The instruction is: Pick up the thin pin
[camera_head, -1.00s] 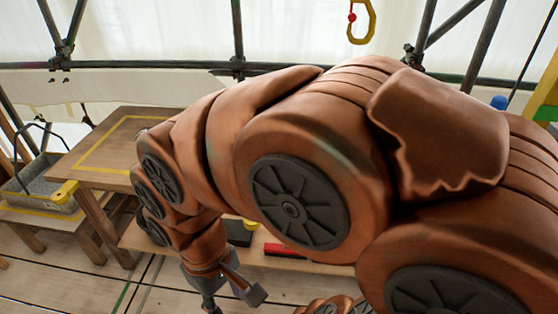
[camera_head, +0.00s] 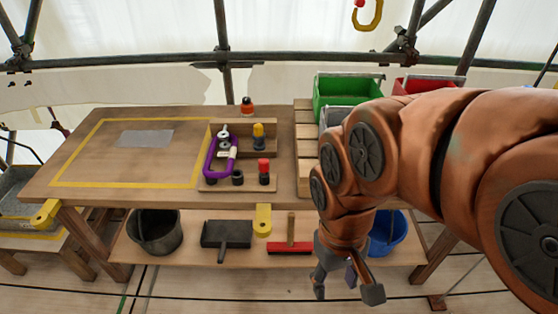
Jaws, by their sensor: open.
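A wooden rack (camera_head: 262,183) on the worktable holds several small parts. Among them are a purple looped part (camera_head: 209,160), a yellow-topped part (camera_head: 258,136), a red-topped part (camera_head: 263,170), a short black part (camera_head: 238,178) and pale metal pieces (camera_head: 223,139). I cannot tell which of these, if any, is the thin pin; they are too small to make out. My gripper (camera_head: 347,288) hangs pointing down in front of the table, lower than its top and right of the rack. Its fingers are spread, with nothing seen between them.
The worktable (camera_head: 90,190) has a yellow taped outline with a grey plate (camera_head: 145,138). An orange-topped item (camera_head: 247,105) stands behind the rack. Green (camera_head: 345,92) and red (camera_head: 425,84) bins stand back right. The lower shelf holds a black bucket (camera_head: 155,232), dustpan (camera_head: 226,236), red brush (camera_head: 290,248) and blue bucket (camera_head: 388,232).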

